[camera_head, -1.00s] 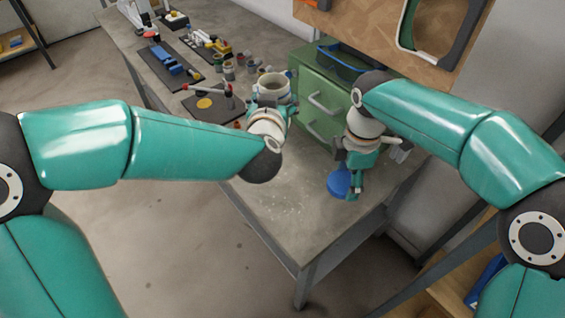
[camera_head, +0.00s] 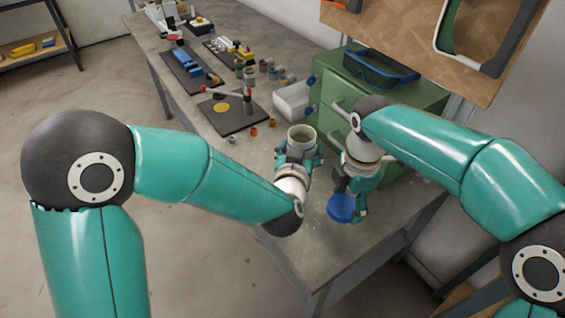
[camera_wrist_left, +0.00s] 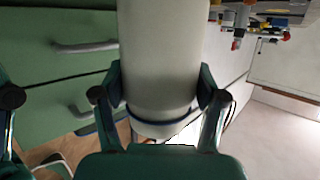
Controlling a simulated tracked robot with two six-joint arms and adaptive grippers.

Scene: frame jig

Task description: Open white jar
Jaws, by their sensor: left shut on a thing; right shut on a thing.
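The white jar (camera_head: 302,137) is upright in my left gripper (camera_head: 298,160), with its open mouth facing up and no lid on it. In the left wrist view the jar (camera_wrist_left: 165,60) is a pale cylinder between the two fingers of my left gripper (camera_wrist_left: 160,95). My right gripper (camera_head: 354,206) is shut on a round blue lid (camera_head: 342,208). The lid is apart from the jar, to its right and lower in the head view. The fingers' contact on the lid is partly hidden.
A green drawer cabinet (camera_head: 432,97) with goggles (camera_head: 382,70) on top stands behind my grippers. A white bin (camera_head: 292,100) is beside it. A dark board with a yellow disc (camera_head: 221,107) and several small parts lie at left. The bench's (camera_head: 262,152) near part is largely clear.

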